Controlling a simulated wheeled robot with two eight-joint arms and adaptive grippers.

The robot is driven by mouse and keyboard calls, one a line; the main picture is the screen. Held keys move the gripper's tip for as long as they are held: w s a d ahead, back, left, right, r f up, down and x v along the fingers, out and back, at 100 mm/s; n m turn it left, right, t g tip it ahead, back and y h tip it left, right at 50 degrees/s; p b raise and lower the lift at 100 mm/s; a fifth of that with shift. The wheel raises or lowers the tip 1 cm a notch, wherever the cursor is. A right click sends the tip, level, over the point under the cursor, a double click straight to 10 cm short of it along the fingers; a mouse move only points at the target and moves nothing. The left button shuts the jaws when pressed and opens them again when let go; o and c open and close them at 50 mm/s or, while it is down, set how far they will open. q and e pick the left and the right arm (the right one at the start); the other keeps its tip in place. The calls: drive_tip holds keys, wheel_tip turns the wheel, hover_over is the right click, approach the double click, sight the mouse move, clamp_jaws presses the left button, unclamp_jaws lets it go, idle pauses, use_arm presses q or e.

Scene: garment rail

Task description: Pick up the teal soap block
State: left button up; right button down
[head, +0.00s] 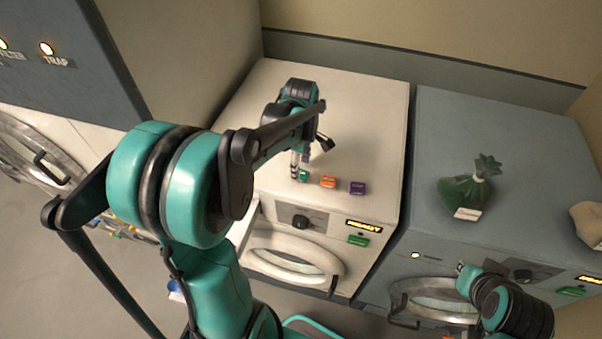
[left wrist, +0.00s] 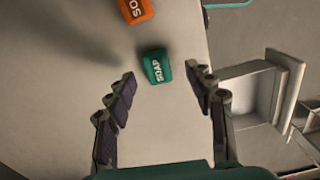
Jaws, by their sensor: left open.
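The teal soap block (head: 303,176) sits on the white washer's top near its front edge, partly hidden by my left gripper (head: 310,154) in the head view. In the left wrist view the teal soap block (left wrist: 157,67) lies label up, between and slightly beyond the tips of my left gripper (left wrist: 160,75). The fingers are spread wide and empty, with a gap on both sides of the block. Part of my right arm shows at lower right in the head view, over the blue-grey machine's front; its jaw state is unclear.
An orange block (head: 328,181) and a purple block (head: 358,188) stand in a row right of the teal one. The orange block (left wrist: 135,10) also shows in the left wrist view. A green bag (head: 468,188) sits on the blue-grey machine (head: 440,130). The white washer top (head: 365,110) is clear behind.

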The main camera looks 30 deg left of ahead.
sight(301, 170)
use_arm(q)
drive_tip(key=f, duration=0.3)
drive_tip(key=shift+w+a+f, duration=0.1)
drive_tip(key=shift+w+f, duration=0.1)
drive_tip(key=shift+s+r, duration=0.1)
drive_tip(key=shift+s, duration=0.05)
drive_tip(key=shift+c, duration=0.8)
drive_tip(key=c, duration=0.8)
